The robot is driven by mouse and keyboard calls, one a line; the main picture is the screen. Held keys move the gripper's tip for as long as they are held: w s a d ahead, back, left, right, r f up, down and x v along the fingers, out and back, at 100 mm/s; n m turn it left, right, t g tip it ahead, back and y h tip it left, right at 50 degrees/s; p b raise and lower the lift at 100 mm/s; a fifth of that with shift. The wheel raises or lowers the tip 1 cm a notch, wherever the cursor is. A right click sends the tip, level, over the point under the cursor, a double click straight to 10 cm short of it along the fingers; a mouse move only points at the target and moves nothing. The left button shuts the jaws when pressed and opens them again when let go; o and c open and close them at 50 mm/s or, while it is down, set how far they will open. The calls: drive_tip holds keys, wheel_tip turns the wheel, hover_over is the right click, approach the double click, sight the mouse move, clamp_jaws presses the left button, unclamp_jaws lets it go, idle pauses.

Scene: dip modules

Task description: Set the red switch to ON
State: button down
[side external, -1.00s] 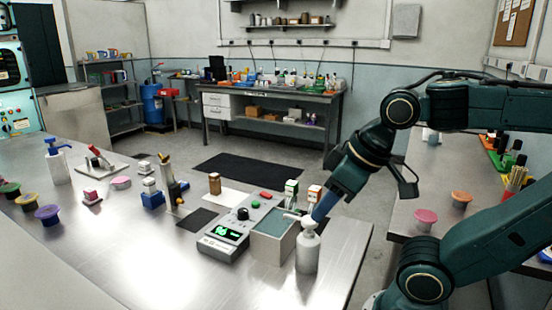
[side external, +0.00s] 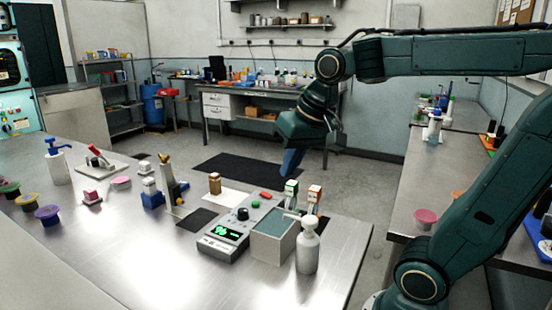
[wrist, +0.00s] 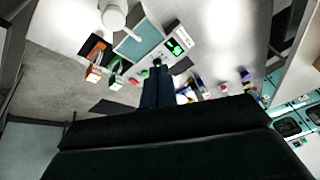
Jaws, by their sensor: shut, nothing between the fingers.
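A red-handled lever (side external: 98,152) on a pale base plate stands at the left rear of the steel bench; its lever is tilted. A small red block-shaped control (side external: 266,195) lies behind the control box. I cannot tell which of these is the red switch, nor read any ON mark. The control box (side external: 223,240) has a black knob and a lit green display, which also shows in the wrist view (wrist: 176,46). My gripper (side external: 290,165) is shut and empty, in the air beyond the bench's far edge, touching nothing. Its blue fingers show in the wrist view (wrist: 157,72).
A teal-topped tank (side external: 274,236) adjoins the control box. A white pump bottle (side external: 307,252) stands at its right. Green (side external: 291,186) and orange (side external: 314,193) topped blocks stand behind the tank. Several small modules and coloured pots fill the left. The bench front is clear.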

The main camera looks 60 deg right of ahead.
drive_tip(key=w+d+m+g, duration=0.1)
drive_tip(key=w+d+m, duration=0.5)
drive_tip(key=w+d, duration=0.35)
drive_tip(key=m+g, duration=0.1)
drive_tip(key=m, duration=0.5)
hover_over(262, 193)
drive_tip(key=s, duration=0.3)
drive_tip(key=shift+s+d+f, duration=0.1)
drive_tip(key=shift+d+f, duration=0.05)
drive_tip(key=shift+f, duration=2.65)
drive_tip(key=shift+f, duration=0.1)
drive_tip(key=x, duration=1.4)
drive_tip(key=shift+s+a, duration=0.2)
drive_tip(key=shift+a, duration=0.1)
drive_tip(key=shift+g, duration=0.3)
